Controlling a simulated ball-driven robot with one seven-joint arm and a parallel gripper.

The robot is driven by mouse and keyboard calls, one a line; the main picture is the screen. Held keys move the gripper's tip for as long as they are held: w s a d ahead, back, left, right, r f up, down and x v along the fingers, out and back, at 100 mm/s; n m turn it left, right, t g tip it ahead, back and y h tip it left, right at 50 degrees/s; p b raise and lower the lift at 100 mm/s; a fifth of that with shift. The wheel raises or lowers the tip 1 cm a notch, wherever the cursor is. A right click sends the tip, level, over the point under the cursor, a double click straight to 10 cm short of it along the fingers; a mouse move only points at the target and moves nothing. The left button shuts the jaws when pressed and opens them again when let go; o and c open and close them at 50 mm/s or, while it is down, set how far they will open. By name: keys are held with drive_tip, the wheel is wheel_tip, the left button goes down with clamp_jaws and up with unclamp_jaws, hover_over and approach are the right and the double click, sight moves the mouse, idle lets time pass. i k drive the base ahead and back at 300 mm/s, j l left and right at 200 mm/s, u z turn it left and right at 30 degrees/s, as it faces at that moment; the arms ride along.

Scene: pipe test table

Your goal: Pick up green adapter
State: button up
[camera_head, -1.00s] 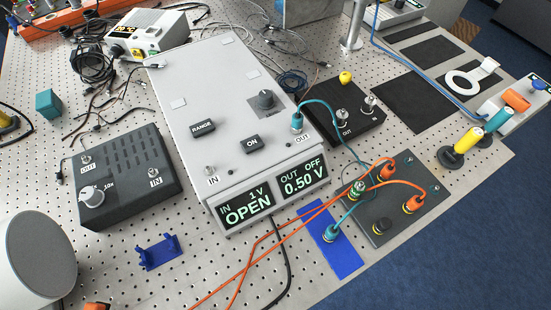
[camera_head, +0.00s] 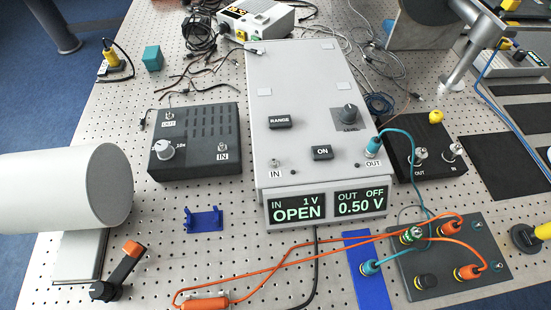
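A small green piece (camera_head: 411,235), which looks like the green adapter, sits upright on the far left part of a dark connector plate (camera_head: 449,258) at the lower right. An orange cable crosses close by it, and a teal cable runs near it. I cannot tell whether a cable is plugged into it. My gripper is not in view.
A large grey instrument (camera_head: 300,110) stands mid-table. A blue strip (camera_head: 372,290) with a teal plug (camera_head: 370,267) lies left of the plate. Orange cables stretch across the front.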

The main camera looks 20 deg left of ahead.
sight(414, 233)
drive_tip(key=i+j, duration=0.15)
drive_tip(key=j, duration=0.25)
drive_tip(key=i+j, duration=0.1)
drive_tip(key=j, duration=0.3)
drive_tip(key=i+j, duration=0.15)
drive_tip(key=j, duration=0.2)
drive_tip(key=i+j, duration=0.15)
drive_tip(key=j, duration=0.25)
drive_tip(key=u, duration=0.05)
